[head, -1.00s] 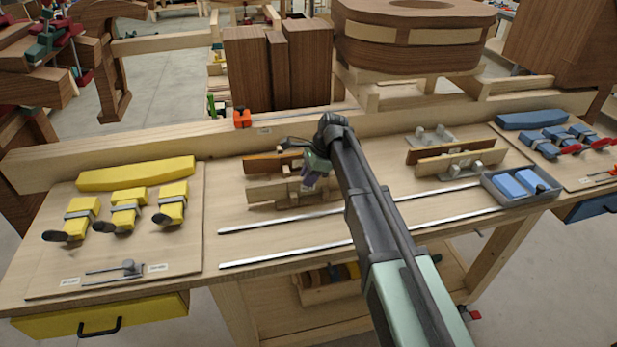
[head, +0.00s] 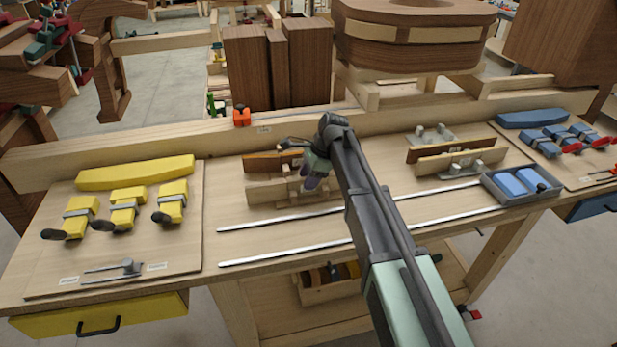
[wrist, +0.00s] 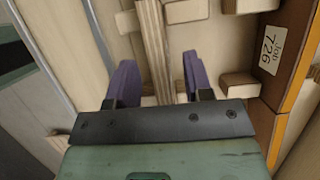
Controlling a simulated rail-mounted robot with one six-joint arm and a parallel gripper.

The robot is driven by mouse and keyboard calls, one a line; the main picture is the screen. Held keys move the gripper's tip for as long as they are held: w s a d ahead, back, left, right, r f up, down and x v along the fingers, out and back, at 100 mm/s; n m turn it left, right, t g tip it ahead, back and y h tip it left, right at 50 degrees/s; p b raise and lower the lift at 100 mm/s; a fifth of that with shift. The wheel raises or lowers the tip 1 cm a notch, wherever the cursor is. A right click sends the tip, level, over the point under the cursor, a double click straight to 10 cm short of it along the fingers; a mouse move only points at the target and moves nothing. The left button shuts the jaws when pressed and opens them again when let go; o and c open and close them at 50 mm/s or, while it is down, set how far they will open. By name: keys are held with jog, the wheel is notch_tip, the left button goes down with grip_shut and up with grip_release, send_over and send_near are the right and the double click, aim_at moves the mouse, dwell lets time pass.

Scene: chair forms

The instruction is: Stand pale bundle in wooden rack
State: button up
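A pale bundle (wrist: 153,40) with striped layered edges lies between my gripper's (wrist: 160,85) two purple fingers in the wrist view. The fingers are apart, with visible gaps on both sides of it. In the head view my gripper (head: 314,178) points down over a pale, long wooden piece (head: 270,192) on the bench, hiding part of it. A wooden rack-like box (head: 328,292) holding dark and yellow pieces stands on the lower shelf; my arm covers its right side. I cannot tell for certain that it is the named rack.
A brown board (head: 262,162) lies behind the pale piece; the wrist view shows a labelled brown board (wrist: 285,60) at right. Metal rails (head: 285,255) cross the bench front. Yellow clamps (head: 125,208) are left; a grey tray (head: 520,188) with blue pieces is right.

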jog(key=shift+r, duration=0.1)
jog(key=p+v, duration=1)
jog(key=v, duration=0.1)
jog(key=s+d+f+n+h+b, duration=0.1)
jog(key=s+d+f+n+b, duration=0.1)
jog(key=s+d+n, duration=0.3)
jog(key=s+d+f+n+h+b, duration=0.2)
jog(key=s+d+f+n+b, duration=0.1)
jog(key=s, duration=0.8)
jog(key=s+d+f+n+t+h+b, duration=0.1)
jog(key=s+d+f+n, duration=0.3)
jog(key=s, duration=0.5)
jog(key=d+n+b, duration=0.1)
jog(key=d+n, duration=0.1)
jog(key=d, duration=0.1)
jog(key=shift+d+n, duration=0.35)
jog(key=shift+n, duration=0.05)
